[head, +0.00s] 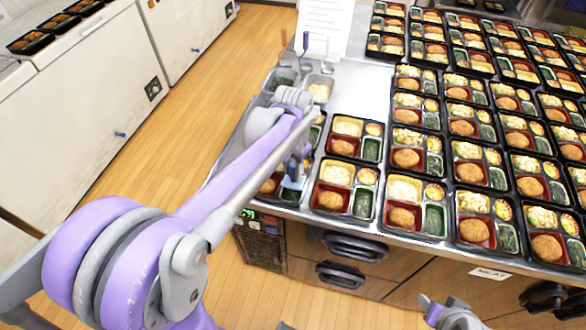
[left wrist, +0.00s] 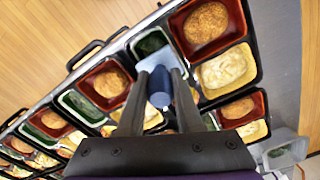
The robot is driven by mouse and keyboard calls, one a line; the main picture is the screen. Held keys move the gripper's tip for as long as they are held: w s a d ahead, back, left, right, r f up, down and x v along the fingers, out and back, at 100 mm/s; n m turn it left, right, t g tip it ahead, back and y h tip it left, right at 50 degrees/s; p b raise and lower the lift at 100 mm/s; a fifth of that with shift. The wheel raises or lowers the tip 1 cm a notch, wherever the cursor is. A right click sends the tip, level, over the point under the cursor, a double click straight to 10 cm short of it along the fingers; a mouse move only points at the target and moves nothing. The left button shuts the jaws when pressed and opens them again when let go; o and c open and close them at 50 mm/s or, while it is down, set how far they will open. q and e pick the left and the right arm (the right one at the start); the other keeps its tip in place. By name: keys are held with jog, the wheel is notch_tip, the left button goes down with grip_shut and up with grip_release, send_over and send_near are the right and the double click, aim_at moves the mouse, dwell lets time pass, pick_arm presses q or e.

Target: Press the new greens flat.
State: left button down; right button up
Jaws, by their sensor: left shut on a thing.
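My left gripper (left wrist: 158,80) is shut on a blue press tool with a round handle (left wrist: 160,98) and a flat pale plate (left wrist: 155,60). In the head view the tool (head: 293,180) stands over the tray at the near left edge of the table. In the left wrist view the plate is at a green compartment holding dark greens (left wrist: 150,44), covering part of them. I cannot tell whether it touches them. My right gripper (head: 442,308) is low at the bottom edge, away from the table; its jaw state is unclear.
Many bento trays (head: 405,238) fill the table's right side. Some green compartments (head: 362,203) look empty. Metal pans with greens (head: 282,80) and pale food (head: 319,91) stand at the table's back left. A bare metal strip (head: 360,95) lies beyond the nearest trays.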

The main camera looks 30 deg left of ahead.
aim_at(293, 181)
pick_arm(q)
jog(key=shift+f+b, duration=0.85)
jog(key=shift+f, duration=0.6)
pick_arm(e)
jog(key=shift+s+f, duration=0.2)
jog(key=shift+f, duration=0.4)
jog(key=shift+s+f, duration=0.2)
jog(key=shift+f, duration=0.35)
pick_arm(q)
jog(key=shift+s, duration=0.1)
jog(key=shift+f+b, duration=0.35)
jog(key=shift+f, duration=0.2)
pick_arm(e)
jog(key=shift+s+f, duration=0.1)
jog(key=shift+f, duration=0.35)
dwell(2.1)
pick_arm(q)
jog(key=shift+r+p, duration=2.25)
jog(key=shift+r, duration=1.85)
jog(key=shift+f, duration=0.1)
pick_arm(e)
notch_tip(293, 181, up, 6)
jog(key=w, duration=0.2)
